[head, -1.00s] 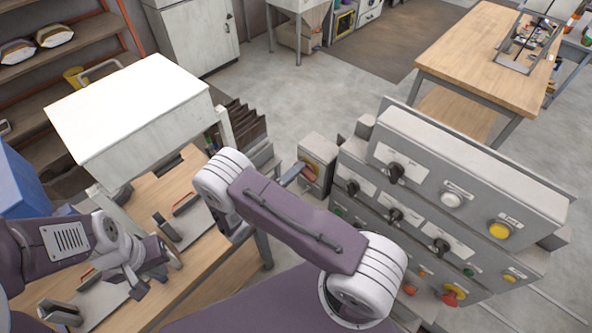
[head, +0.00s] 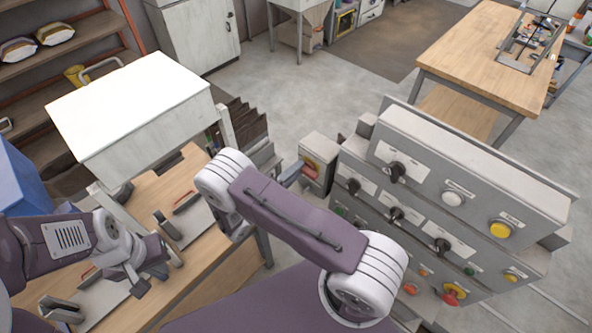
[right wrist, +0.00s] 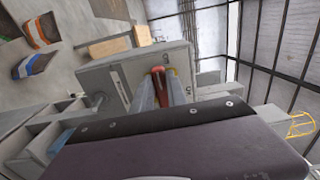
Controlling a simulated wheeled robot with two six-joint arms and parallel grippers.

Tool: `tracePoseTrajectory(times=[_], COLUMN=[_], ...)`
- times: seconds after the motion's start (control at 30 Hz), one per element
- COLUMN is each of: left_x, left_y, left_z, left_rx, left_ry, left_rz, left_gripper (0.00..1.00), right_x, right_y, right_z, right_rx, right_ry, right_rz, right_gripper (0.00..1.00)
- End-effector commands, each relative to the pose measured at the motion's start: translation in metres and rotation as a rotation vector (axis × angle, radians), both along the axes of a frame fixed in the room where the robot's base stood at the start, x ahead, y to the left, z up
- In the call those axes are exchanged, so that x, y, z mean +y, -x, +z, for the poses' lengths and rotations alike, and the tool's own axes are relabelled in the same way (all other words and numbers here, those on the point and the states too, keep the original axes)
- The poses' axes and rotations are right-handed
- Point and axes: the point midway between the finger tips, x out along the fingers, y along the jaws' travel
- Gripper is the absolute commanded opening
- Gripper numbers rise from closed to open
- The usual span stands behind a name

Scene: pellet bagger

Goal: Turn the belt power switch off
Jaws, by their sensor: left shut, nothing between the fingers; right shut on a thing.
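The belt power switch appears to be the small grey box (head: 319,150) left of the control panel, with a yellow plate and a red handle (head: 309,174). In the right wrist view the box (right wrist: 118,80) shows the red handle (right wrist: 160,76) at its face. My right gripper (head: 297,176) is shut on the red handle; the arm partly hides the fingers in the head view. The two fingers (right wrist: 172,90) reach the handle in the right wrist view. My left gripper (head: 140,289) is shut and empty over the wooden bench at lower left.
A large grey control panel (head: 450,170) with black knobs and coloured buttons stands right of the switch box. The wooden bench (head: 225,270) with a white cabinet (head: 135,95) is at left. Open floor (head: 290,95) lies behind the box.

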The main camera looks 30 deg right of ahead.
Motion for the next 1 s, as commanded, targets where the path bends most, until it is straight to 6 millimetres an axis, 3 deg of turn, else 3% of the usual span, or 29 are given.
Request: tracePoseTrajectory(times=[0.07, 0.1, 0.17, 0.2, 0.53, 0.8, 1.0], left_x=[0.0, 0.0, 0.0, 0.0, 0.0, 0.0, 0.0], left_y=[0.0, 0.0, 0.0, 0.0, 0.0, 0.0, 0.0], left_z=[0.0, 0.0, 0.0, 0.0, -0.003, -0.025, -0.031], left_rx=[0.0, 0.0, 0.0, 0.0, 0.0, 0.0, 0.0], left_ry=[0.0, 0.0, 0.0, 0.0, 0.0, 0.0, 0.0], left_rz=[0.0, 0.0, 0.0, 0.0, 0.0, 0.0, 0.0], left_gripper=[0.0, 0.0, 0.0, 0.0, 0.0, 0.0, 0.0], right_x=[-0.001, -0.001, -0.001, -0.001, 0.004, 0.056, 0.08], right_y=[0.0, 0.0, 0.0, 0.0, 0.001, 0.022, 0.033], right_z=[0.001, 0.001, 0.001, 0.001, -0.001, -0.004, -0.002], right_rx=[0.001, 0.001, 0.001, 0.002, -0.001, -0.001, 0.0], right_ry=[0.005, 0.005, 0.005, 0.004, 0.002, 0.0, 0.002], right_rz=[-0.001, -0.001, -0.001, -0.001, 0.002, 0.005, 0.0], right_gripper=[0.0, 0.21, 0.38, 0.4, 0.4, 0.4, 0.4])
